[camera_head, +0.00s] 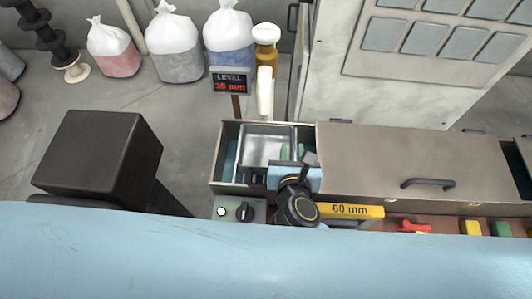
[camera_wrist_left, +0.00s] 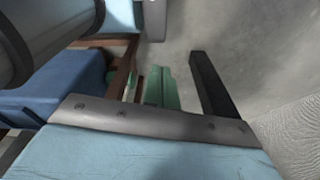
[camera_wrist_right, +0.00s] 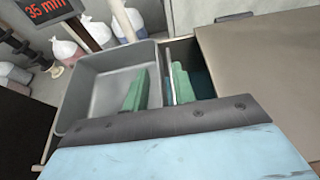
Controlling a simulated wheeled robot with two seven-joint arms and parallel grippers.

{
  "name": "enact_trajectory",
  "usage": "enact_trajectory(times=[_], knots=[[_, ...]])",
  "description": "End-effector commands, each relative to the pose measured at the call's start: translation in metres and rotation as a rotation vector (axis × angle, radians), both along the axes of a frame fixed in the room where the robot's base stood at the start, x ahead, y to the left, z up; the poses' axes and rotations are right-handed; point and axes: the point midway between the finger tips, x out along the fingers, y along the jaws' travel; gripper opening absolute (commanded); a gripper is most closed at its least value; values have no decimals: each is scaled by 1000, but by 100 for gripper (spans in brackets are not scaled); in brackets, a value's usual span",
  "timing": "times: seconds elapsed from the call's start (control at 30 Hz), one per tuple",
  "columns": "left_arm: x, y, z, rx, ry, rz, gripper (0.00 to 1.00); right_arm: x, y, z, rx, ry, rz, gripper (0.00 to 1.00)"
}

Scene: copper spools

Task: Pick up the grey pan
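The grey pan (camera_head: 267,146) is a shallow square metal pan in the open left end of a long bench box. It also shows in the right wrist view (camera_wrist_right: 100,80), looking empty apart from a finger. My right gripper (camera_head: 292,152) is over the pan's right side. In the right wrist view its green fingers (camera_wrist_right: 158,88) are apart, one inside the pan and one outside its right wall. I cannot tell whether they touch the wall. My left gripper's green fingers (camera_wrist_left: 150,90) show in the left wrist view, away from the pan; their gap is unclear.
A tan lid (camera_head: 410,160) with a dark handle covers the box to the right. A sign (camera_head: 230,83) reads "LEVEL 35 mm". A yellow "60 mm" bar (camera_head: 350,211) and a knob panel (camera_head: 240,210) lie in front. A dark block (camera_head: 95,150) stands left. Bags stand behind.

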Motion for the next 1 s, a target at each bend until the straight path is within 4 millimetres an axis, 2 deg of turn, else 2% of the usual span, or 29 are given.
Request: enact_trajectory(times=[0.03, 0.2, 0.67, 0.77, 1.0], knots=[[-4, 0, 0, 0, 6, 0, 0, 0, 0, 0, 0, 0, 0, 19], [-19, 1, -1, 2, 27, 0, 0, 0, 0, 0, 0, 0, 0, 0], [-14, 1, 0, 2, 21, 0, 0, 0, 0, 5, 2, -2, -1, 0], [-12, 1, 3, 1, 19, 0, 0, 0, 0, 19, 4, -3, -3, 0], [-11, 0, 8, 1, 16, 0, 0, 1, 0, 68, 7, -4, -3, 0]])
